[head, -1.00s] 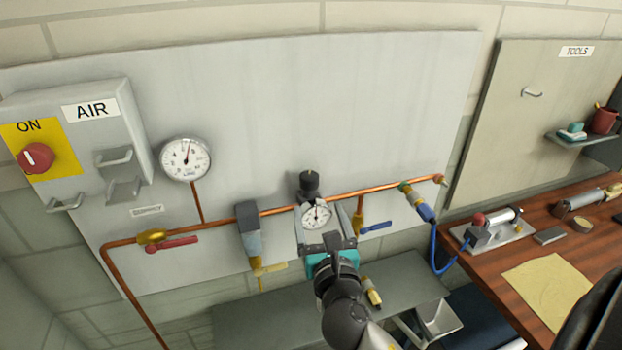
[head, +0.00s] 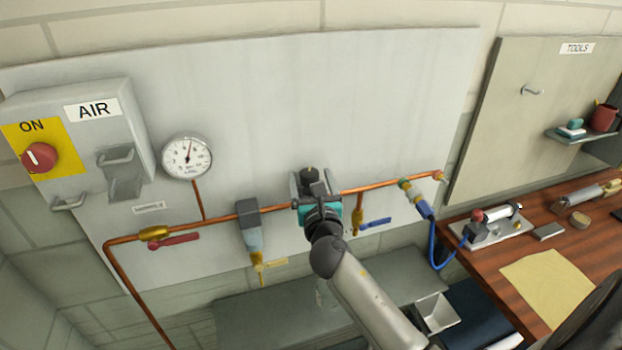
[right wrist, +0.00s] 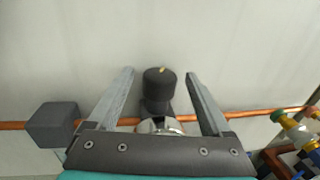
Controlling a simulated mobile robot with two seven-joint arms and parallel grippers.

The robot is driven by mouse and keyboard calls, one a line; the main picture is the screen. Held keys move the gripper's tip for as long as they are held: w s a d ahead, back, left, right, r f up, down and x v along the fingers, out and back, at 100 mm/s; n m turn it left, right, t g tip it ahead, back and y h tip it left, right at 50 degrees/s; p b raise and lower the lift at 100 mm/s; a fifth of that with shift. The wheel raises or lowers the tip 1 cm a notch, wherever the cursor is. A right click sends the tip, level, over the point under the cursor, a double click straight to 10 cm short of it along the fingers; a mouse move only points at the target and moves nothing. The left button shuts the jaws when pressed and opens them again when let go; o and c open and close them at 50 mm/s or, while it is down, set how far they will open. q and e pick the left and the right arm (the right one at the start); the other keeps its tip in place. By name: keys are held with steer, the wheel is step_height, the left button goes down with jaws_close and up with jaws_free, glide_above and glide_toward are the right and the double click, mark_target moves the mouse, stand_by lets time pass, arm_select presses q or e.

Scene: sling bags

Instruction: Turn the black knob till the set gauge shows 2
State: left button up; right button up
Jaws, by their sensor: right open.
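The black knob (right wrist: 160,84) shows in the right wrist view between the two fingers of my open right gripper (right wrist: 160,78), with a gap on each side. A small yellow mark is on its top. In the head view the knob (head: 309,174) shows just beyond the right gripper (head: 311,178), which covers what lies below it. The set gauge (right wrist: 160,127) is mostly hidden behind the gripper's palm in the right wrist view, and its reading cannot be seen. My left gripper is not in view.
A copper pipe (head: 275,208) runs along the panel. A supply gauge (head: 187,156), a red-handled valve (head: 172,240), a filter (head: 250,228) and a blue-handled valve (head: 374,223) are nearby. A wooden bench (head: 480,265) stands at right. The panel above the knob is clear.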

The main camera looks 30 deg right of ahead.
jaws_close()
stand_by(0.6)
